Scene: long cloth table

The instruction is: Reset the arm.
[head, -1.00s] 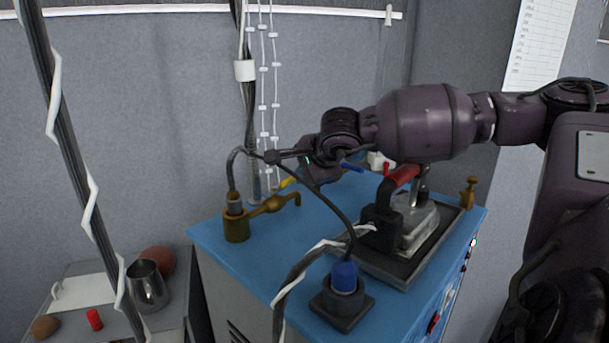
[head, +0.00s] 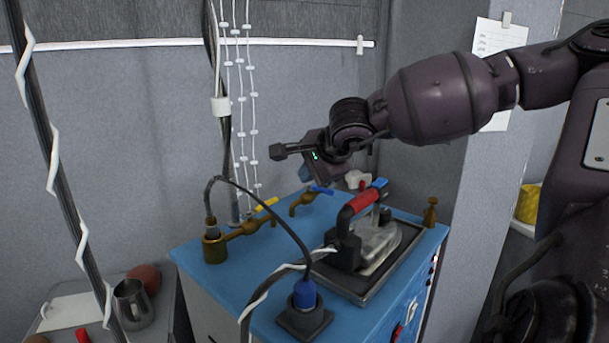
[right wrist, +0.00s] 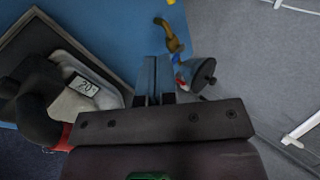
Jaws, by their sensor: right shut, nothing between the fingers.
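My right arm (head: 435,98) comes in from the right, over a blue-topped cabinet (head: 190,258). Its right gripper (head: 306,173) hangs above the back part of the top, partly hidden behind its own wrist. In the right wrist view the two fingers (right wrist: 154,80) are together with nothing between them. The gripper is apart from the iron (head: 372,245), which has a red and black handle and sits on a dark tray (head: 352,290). My left gripper is not in view.
Brass taps with a yellow handle (head: 266,203) and a blue handle (head: 322,190) stand near the gripper. A cable runs to a blue plug (head: 305,293) at the front. A metal cup (head: 133,303) stands on a lower surface at left. Cords hang at the back.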

